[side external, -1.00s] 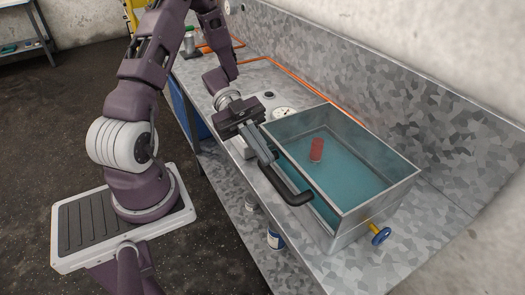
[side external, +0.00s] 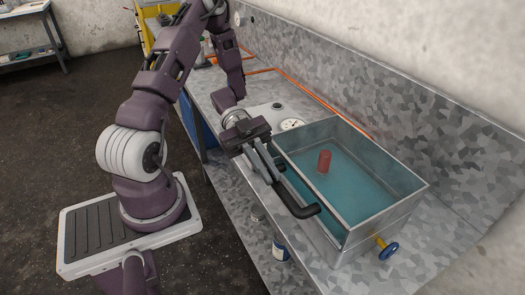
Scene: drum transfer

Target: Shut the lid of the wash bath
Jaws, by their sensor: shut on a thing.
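The wash bath (side external: 385,212) is an open-topped metal tank on the bench, holding blue-green liquid. Its top is uncovered, and a red drum (side external: 324,161) stands in the liquid near the far left part. A dark bar handle (side external: 304,211) runs along the bath's near left side, with its bent end toward the front. My gripper (side external: 271,172) is at the rear part of this handle and shut on it, by the bath's left rim. The fingers hide part of the handle. I cannot clearly make out the lid panel, which may be edge-on along that side.
A blue valve wheel (side external: 388,251) on a yellow stem sticks out from the bath's front right. A round gauge (side external: 291,125) and an orange line (side external: 300,90) lie behind. The metal bench (side external: 405,265) is clear at the front right. A can (side external: 280,250) sits below.

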